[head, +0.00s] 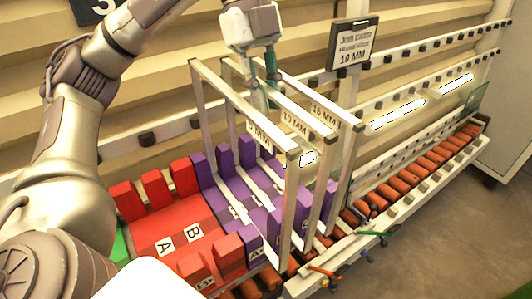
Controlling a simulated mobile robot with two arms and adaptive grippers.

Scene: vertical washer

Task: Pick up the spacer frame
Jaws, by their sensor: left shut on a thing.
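Three upright pale spacer frames stand side by side in slots of a rack, with top-bar tags that appear to read 5 MM, 10 MM and 15 MM. The 10 MM spacer frame (310,120) is the middle one. The 5 MM frame (225,92) is on its left and the 15 MM frame (325,104) on its right. My left gripper (264,88) reaches down from above with its greenish fingers shut on the top bar of the 10 MM frame. The frame's lower edge is partly hidden among purple blocks. My right gripper is not in view.
A job card (353,45) reading 10 MM stands behind the frames. Purple slotted blocks (222,160) and red ones (160,230) lie below and left. A conveyor with orange rollers (420,170) runs right. Small tools (325,272) lie at the front edge.

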